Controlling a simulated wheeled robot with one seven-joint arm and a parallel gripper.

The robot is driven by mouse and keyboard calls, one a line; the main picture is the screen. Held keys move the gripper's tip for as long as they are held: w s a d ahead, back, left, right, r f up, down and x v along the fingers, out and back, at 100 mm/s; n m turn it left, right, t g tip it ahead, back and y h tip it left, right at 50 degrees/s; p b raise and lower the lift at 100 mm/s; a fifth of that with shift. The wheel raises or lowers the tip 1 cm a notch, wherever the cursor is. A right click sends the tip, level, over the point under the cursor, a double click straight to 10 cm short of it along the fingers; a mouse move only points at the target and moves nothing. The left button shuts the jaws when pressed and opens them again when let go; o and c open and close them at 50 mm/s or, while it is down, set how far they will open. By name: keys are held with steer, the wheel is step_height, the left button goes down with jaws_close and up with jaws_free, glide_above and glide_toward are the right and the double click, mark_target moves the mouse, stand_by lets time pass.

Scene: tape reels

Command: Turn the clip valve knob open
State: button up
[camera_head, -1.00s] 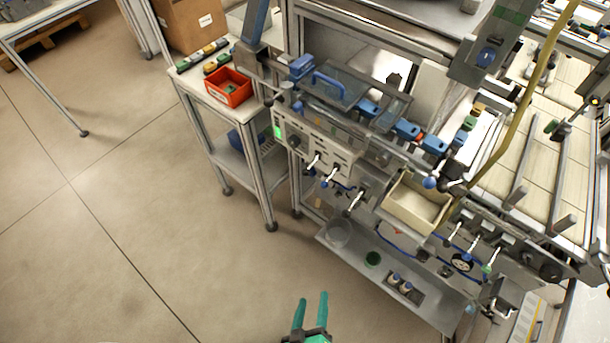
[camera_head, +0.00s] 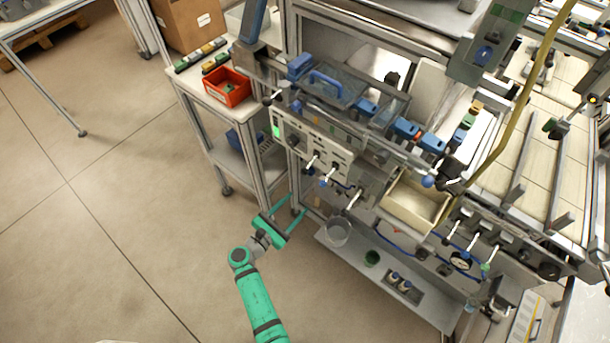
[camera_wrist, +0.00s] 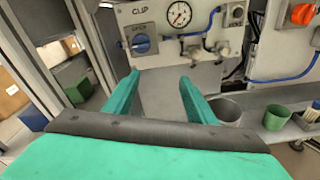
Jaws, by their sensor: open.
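The clip valve knob (camera_wrist: 141,44) is blue and sits on a pale panel marked CLIP (camera_wrist: 160,20) in the wrist view. An OPEN label is next to it. I cannot tell the knob's turn position clearly. A round gauge (camera_wrist: 179,14) is to its upper right. I cannot make out the knob in the head view. My green gripper (camera_head: 296,205) is open and empty, low in front of the machine's left end. In the wrist view, its two fingers (camera_wrist: 158,76) point toward the panel, below the knob and apart from it.
A grey cup (camera_head: 338,232) and a green cup (camera_head: 372,258) stand on the low shelf (camera_head: 440,312), right of my gripper. A side table with a red bin (camera_head: 228,87) stands to the left. A red knob (camera_wrist: 302,13) is further right.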

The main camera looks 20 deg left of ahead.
steer(key=w+a+r+n+t, duration=0.1)
steer(key=a+r, duration=0.3)
steer(key=d+x, duration=0.1)
steer(key=x, duration=1)
steer(key=shift+h, duration=0.4)
steer(key=shift+s+f, duration=0.1)
steer(key=shift+a, duration=0.1)
steer(key=c, duration=1)
